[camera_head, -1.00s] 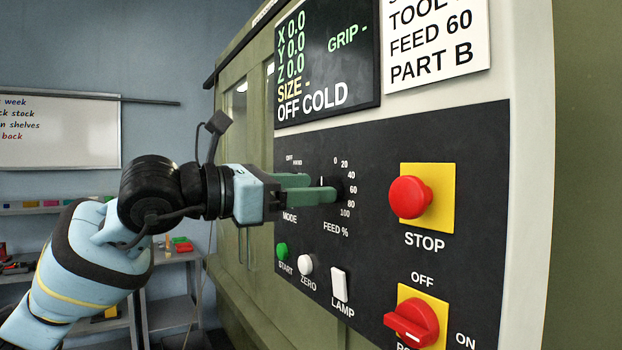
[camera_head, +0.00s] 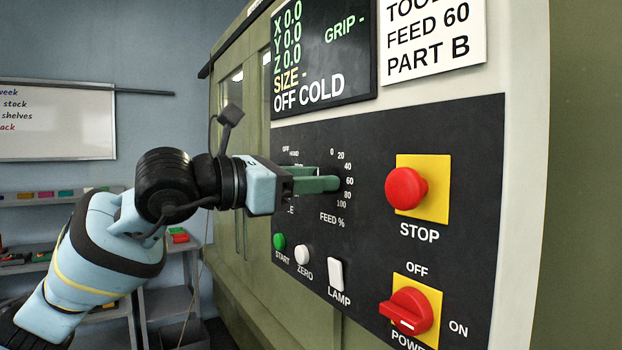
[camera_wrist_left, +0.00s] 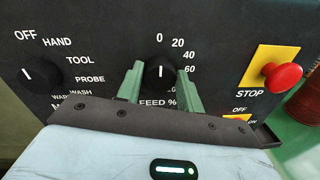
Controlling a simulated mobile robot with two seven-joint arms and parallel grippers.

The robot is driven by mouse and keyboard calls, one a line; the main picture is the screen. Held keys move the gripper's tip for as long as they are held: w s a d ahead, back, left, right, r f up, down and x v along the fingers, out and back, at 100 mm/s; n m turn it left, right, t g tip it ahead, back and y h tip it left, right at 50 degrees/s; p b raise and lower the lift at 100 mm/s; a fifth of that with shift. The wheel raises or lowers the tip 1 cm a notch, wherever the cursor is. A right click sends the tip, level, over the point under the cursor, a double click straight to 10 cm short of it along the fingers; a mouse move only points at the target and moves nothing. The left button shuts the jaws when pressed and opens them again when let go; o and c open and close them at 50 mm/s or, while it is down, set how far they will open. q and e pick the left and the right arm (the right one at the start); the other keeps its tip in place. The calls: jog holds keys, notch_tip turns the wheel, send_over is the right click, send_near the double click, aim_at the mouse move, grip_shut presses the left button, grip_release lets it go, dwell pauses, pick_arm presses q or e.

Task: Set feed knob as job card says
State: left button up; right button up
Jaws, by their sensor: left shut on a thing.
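The black feed knob (camera_wrist_left: 160,75) sits on the dark panel between the green fingers of my left gripper (camera_wrist_left: 161,84) in the left wrist view. The gripper is shut on it. The knob's white pointer line stands about upright, toward the 0 mark. The scale by it reads 0, 20, 40, 60, 80, 100. In the head view, my left gripper (camera_head: 322,178) covers the knob. The white job card (camera_head: 435,38) at the top reads FEED 60 and PART B; its top line is cut off. My right gripper is not in view.
The mode knob (camera_wrist_left: 40,75) is left of the feed knob. The red stop button (camera_head: 406,188) and red power switch (camera_head: 408,312) stick out at right. Green start (camera_head: 280,242), white zero (camera_head: 302,254) and lamp (camera_head: 336,274) buttons are below. The display (camera_head: 322,55) reads OFF COLD.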

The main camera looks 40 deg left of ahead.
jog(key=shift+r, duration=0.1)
pick_arm(q)
jog(key=shift+s+d+f+m+y+p, duration=0.15)
jog(key=shift+m+p, duration=0.2)
jog(key=shift+m, duration=2.45)
jog(key=shift+w+r+m+y+p, duration=0.15)
jog(key=shift+m+p, duration=0.25)
jog(key=shift+m, duration=2.4)
jog(key=shift+s+d+f+m+y+p, duration=0.1)
jog(key=shift+f+m+y+p, duration=0.2)
jog(key=shift+m, duration=2.5)
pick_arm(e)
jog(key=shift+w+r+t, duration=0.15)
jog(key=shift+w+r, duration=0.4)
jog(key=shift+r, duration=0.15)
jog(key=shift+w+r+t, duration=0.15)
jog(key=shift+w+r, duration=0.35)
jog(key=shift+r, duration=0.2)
pick_arm(q)
jog(key=shift+r, duration=0.15)
jog(key=o, duration=1)
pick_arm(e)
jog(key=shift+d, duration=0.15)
